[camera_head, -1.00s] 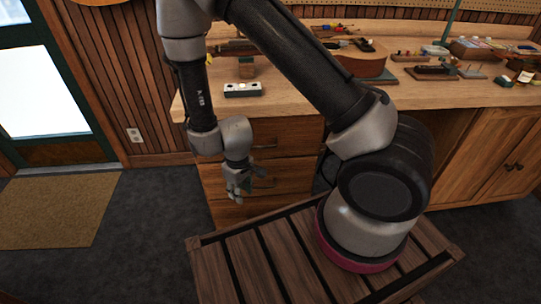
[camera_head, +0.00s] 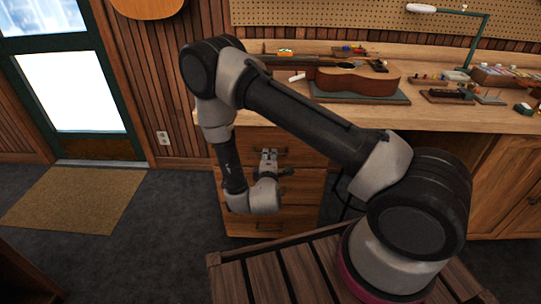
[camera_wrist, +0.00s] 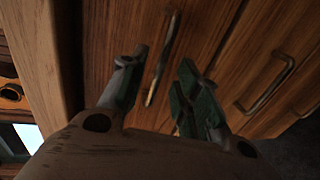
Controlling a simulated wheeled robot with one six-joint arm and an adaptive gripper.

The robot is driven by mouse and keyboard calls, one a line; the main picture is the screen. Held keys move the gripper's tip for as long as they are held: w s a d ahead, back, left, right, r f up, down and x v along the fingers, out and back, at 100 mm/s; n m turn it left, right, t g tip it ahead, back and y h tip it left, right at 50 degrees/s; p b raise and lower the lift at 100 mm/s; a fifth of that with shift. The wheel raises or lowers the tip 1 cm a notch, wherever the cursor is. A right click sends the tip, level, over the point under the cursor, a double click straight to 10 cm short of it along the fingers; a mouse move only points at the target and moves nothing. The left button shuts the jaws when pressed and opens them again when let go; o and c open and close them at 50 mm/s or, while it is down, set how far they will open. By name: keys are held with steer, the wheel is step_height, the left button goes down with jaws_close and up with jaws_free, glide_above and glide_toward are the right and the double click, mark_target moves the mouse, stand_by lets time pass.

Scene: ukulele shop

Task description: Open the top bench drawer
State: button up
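The wooden workbench (camera_head: 455,117) has a stack of drawers under its left end. The top drawer (camera_head: 305,155) appears closed, its front flush with the bench. My gripper (camera_head: 268,158) is in front of the top drawer, pointing at it. In the wrist view my gripper (camera_wrist: 160,88) is open, with its two fingers apart. The top drawer's metal bar handle (camera_wrist: 162,58) shows between the fingertips, and no grip on it is visible. I cannot tell exactly how far the fingertips are from the handle.
The middle drawer (camera_head: 308,187) and the bottom drawer (camera_head: 300,219) are below, with handles (camera_wrist: 268,85) in the wrist view. A guitar body (camera_head: 355,80) lies on the bench top. A cabinet (camera_head: 505,205) is at the right. A doormat (camera_head: 75,198) lies on open floor at the left.

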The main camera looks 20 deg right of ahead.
steer(key=shift+x, duration=1.95)
steer(key=shift+c, duration=0.2)
jaws_close()
